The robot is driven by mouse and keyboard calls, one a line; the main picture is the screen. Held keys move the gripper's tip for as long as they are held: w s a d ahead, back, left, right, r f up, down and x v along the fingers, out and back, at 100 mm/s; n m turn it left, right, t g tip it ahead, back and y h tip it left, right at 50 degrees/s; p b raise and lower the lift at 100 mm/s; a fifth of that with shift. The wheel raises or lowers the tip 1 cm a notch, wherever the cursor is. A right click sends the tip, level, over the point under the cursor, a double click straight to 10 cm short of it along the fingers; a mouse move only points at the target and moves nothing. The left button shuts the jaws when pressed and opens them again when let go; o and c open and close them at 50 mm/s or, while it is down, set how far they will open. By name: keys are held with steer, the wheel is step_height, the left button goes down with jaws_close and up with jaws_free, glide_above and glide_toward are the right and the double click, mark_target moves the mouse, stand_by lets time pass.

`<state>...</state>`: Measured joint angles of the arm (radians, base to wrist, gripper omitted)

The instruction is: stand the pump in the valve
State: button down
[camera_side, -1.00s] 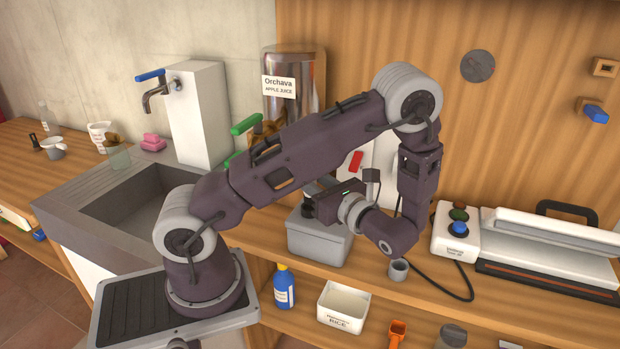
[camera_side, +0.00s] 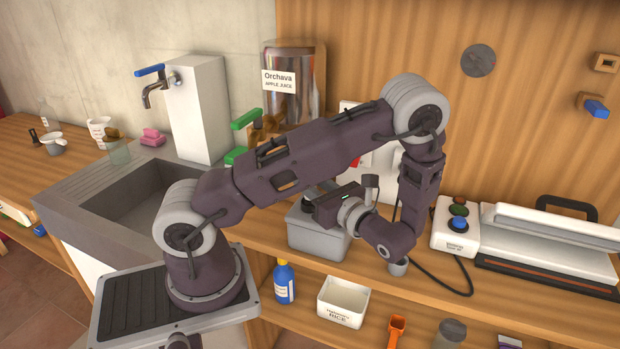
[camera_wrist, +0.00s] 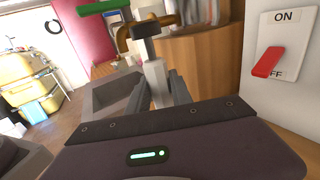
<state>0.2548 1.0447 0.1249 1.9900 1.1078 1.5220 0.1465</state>
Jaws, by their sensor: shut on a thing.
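My gripper (camera_wrist: 158,88) is shut on a small pale upright piece with a dark block-like head (camera_wrist: 146,30), probably the pump. Its lower part is between the fingers. In the side view my gripper body (camera_side: 338,203) is above the grey box (camera_side: 318,238), and the held piece is mostly hidden. A brass-coloured pipe fitting (camera_wrist: 125,37) with a green handle (camera_wrist: 100,6) shows behind the held piece in the wrist view; I cannot tell whether it is the valve. The gap between them is also unclear.
The juice dispenser (camera_side: 292,85) stands behind my arm. A switch plate with a red lever (camera_wrist: 266,62) is close on the right in the wrist view. A sink (camera_side: 135,200) is on the left, and a button box (camera_side: 455,232) and a sealer (camera_side: 550,255) on the right.

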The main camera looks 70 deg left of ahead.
steer(key=shift+f, duration=0.25)
steer(key=c, duration=1.1)
jaws_free()
steer(key=shift+f, duration=0.1)
steer(key=shift+o, duration=0.2)
steer(key=shift+d, duration=0.1)
steer(key=v, duration=0.7)
